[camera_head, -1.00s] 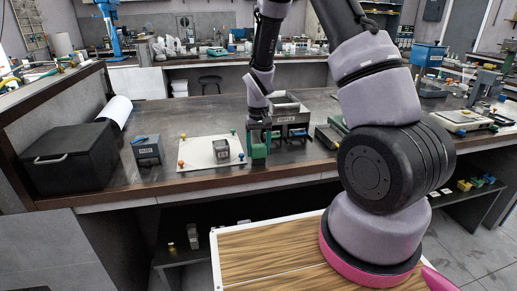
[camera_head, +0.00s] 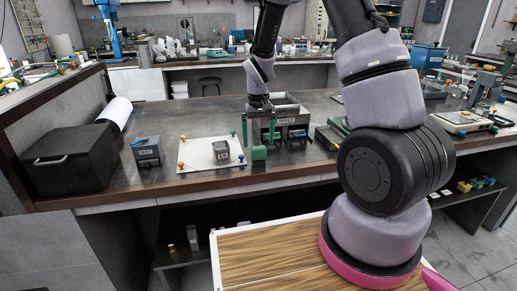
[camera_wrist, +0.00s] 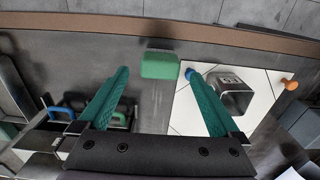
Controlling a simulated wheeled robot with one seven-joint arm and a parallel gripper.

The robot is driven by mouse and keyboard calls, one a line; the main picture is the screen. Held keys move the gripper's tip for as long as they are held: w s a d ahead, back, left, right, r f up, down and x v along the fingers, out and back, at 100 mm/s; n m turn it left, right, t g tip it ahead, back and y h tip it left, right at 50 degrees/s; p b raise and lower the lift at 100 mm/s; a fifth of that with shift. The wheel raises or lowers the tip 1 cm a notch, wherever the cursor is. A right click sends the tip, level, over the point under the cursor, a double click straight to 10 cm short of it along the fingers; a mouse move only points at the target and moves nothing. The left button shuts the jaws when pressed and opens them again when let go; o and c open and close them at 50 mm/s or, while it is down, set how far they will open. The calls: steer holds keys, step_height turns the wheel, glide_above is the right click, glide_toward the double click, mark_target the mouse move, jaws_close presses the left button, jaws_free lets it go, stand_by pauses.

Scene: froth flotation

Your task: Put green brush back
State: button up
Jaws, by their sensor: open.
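A green block-shaped thing, likely the green brush (camera_head: 259,153), stands on the dark bench near its front edge, right of the white board. It also shows in the wrist view (camera_wrist: 160,65), near the top middle. My gripper (camera_head: 258,142) is open and empty just above it. In the wrist view the two teal fingers of my gripper (camera_wrist: 156,72) are spread wide, and the green thing shows beyond and between their tips. They appear apart from it. Only the green top shows in the wrist view; bristles are not visible.
A white board (camera_head: 195,160) with coloured pegs carries a small grey labelled block (camera_head: 221,150). A labelled metal bin (camera_head: 287,118) stands behind my gripper. Blue and green handles (camera_wrist: 62,112) show at left in the wrist view. A black box (camera_head: 70,160) sits far left.

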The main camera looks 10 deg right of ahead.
step_height(320, 180, up, 7)
step_height(320, 180, up, 16)
steer(key=m+t+y, duration=0.1)
steer(key=m+t, duration=0.1)
steer(key=t, duration=0.1)
glide_above(258, 147)
steer(key=s+d, duration=0.4)
steer(key=s, duration=0.4)
steer(key=s+d+r+m+t, duration=0.1)
steer(key=s+r+t, duration=0.1)
steer(key=s+r, duration=0.2)
steer(key=s+d+r+m+t+y, duration=0.1)
steer(key=s+r, duration=0.3)
steer(key=s, duration=0.6)
steer(key=shift+s+r+t, duration=0.2)
steer(key=shift+r+t, duration=0.15)
steer(key=shift+t, duration=0.25)
